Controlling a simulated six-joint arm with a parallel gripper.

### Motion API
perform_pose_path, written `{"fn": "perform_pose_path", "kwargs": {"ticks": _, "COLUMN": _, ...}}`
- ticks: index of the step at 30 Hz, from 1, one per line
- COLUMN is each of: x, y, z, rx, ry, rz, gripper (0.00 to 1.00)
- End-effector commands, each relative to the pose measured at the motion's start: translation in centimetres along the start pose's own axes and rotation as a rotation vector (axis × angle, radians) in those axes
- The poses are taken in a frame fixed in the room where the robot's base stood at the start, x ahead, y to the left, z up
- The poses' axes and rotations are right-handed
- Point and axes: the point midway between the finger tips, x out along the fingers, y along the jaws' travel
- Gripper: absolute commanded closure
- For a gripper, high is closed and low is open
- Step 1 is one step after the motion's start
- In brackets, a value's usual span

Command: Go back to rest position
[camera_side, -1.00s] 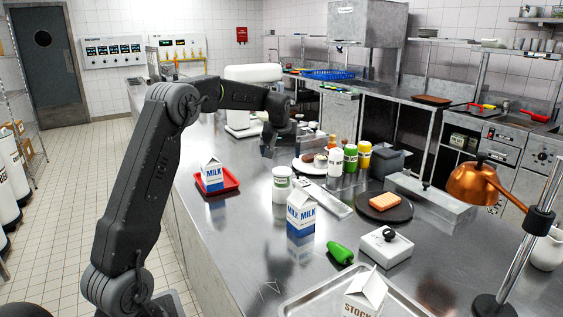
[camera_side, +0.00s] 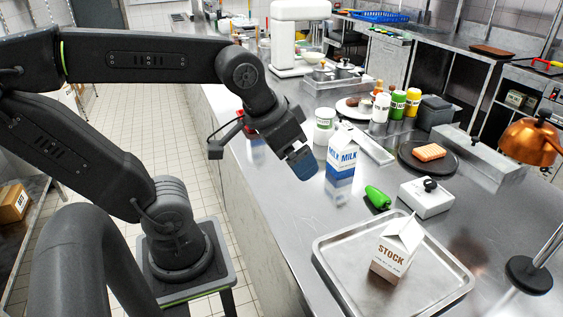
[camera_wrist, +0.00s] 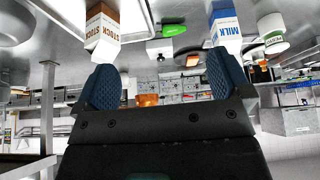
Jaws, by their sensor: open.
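My gripper (camera_side: 303,165) hangs at the counter's near edge, left of the blue-and-white milk carton (camera_side: 341,165) and apart from it. In the wrist view my gripper (camera_wrist: 160,85) has its two blue fingers wide apart, with nothing held between them. The wrist view is upside down and also shows the milk carton (camera_wrist: 226,28) and the brown-and-white stock carton (camera_wrist: 103,30). The stock carton (camera_side: 396,250) stands upright on a metal tray (camera_side: 335,262).
A green pepper (camera_side: 377,197) lies beside a white box (camera_side: 426,198) with a black knob. A dark round plate (camera_side: 410,162) bears an orange-brown slab (camera_side: 430,152). Several bottles stand farther back. The aisle floor at left is open.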

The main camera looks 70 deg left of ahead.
Motion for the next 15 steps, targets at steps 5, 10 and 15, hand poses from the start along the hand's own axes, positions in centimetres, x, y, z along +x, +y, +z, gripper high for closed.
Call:
{"fn": "perform_pose_path", "kwargs": {"ticks": 5, "x": 0.1, "y": 0.9, "z": 2.5, "rx": 0.053, "ry": 0.009, "rz": 0.026, "gripper": 0.04}}
{"fn": "perform_pose_path", "kwargs": {"ticks": 10, "x": 0.2, "y": 0.9, "z": 2.6, "rx": 0.056, "ry": 0.007, "rz": 0.027, "gripper": 0.04}}
{"fn": "perform_pose_path", "kwargs": {"ticks": 15, "x": 0.1, "y": 0.9, "z": 2.6, "rx": 0.054, "ry": 0.007, "rz": 0.027, "gripper": 0.04}}
